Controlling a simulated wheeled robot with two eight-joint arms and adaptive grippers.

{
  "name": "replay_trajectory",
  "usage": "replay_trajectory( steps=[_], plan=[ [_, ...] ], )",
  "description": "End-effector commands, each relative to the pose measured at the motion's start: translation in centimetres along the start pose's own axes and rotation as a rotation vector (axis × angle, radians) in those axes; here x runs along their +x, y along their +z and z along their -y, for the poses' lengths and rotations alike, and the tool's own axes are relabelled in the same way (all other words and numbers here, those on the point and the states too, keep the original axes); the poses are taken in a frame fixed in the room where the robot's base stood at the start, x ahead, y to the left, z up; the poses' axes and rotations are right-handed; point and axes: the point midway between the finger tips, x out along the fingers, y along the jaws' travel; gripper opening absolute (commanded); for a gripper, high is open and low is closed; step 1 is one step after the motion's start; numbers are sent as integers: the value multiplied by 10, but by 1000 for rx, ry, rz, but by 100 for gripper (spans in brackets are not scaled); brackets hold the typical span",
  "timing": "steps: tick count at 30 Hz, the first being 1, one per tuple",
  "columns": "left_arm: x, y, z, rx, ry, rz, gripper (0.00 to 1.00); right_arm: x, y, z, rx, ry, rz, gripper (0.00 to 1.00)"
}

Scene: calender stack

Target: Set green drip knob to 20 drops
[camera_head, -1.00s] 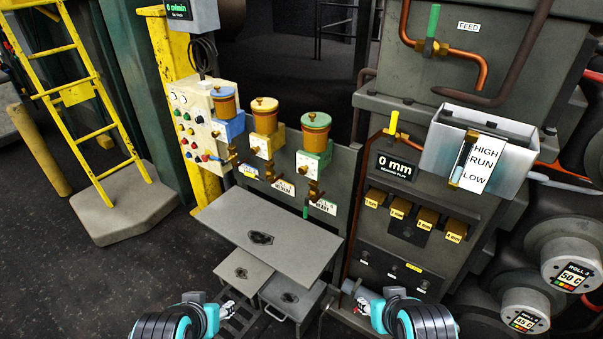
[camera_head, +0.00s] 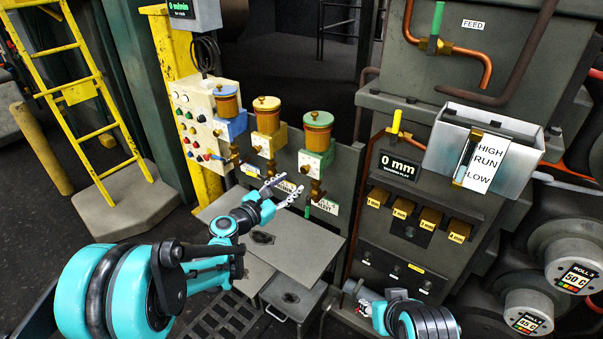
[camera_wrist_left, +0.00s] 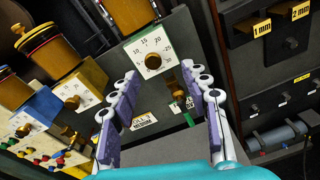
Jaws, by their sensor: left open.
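The green drip unit (camera_head: 318,160) is the rightmost of three oilers, with a brass pot on top. Its white dial with a small brass knob (camera_head: 305,166) shows in the head view, and the knob (camera_wrist_left: 153,62) shows with numbers around it in the left wrist view. The pointer setting is too small to read surely. My left gripper (camera_head: 290,187) is open and empty, in front of and below the green unit. In the left wrist view its fingers (camera_wrist_left: 160,72) spread either side of the dial, apart from it. My right gripper (camera_head: 366,306) is low at the bottom, its fingers unclear.
The yellow oiler (camera_head: 266,138) and blue oiler (camera_head: 229,125) stand to the left. Brass taps hang below the dials, above label plates. A grey tabletop (camera_head: 318,253) lies below my left gripper. The 0 mm panel (camera_head: 398,166) stands to the right.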

Motion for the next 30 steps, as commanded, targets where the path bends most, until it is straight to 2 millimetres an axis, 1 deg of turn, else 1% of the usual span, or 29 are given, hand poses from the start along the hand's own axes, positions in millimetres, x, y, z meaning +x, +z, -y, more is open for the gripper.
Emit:
replay_trajectory(
  steps=[1, 3, 7, 11, 18, 21, 25, 30],
  plan=[
    [8, -7, -4, -79, 12, 25, 47, 0, 0, 0, 0, 0, 0, 40],
    [14, -13, -9, -172, 25, 54, 47, 0, 0, 0, 0, 0, 0, 40],
    [21, -18, -12, -257, 34, 81, 47, 1, 1, 0, 0, 0, 0, 40],
    [34, -18, -13, -269, 34, 84, 47, 4, 3, 0, 0, 0, 0, 40],
    [74, -15, -14, -265, 33, 83, 47, 11, 8, 0, 0, 0, 0, 40],
    [86, -14, -15, -264, 35, 83, 47, 13, 10, 0, 0, 0, 0, 40],
    [95, -12, -16, -263, 35, 83, 47, 14, 10, 0, 0, 0, 0, 40],
    [97, -11, -16, -263, 36, 83, 47, 14, 10, 0, 0, 0, 0, 40]
  ],
)
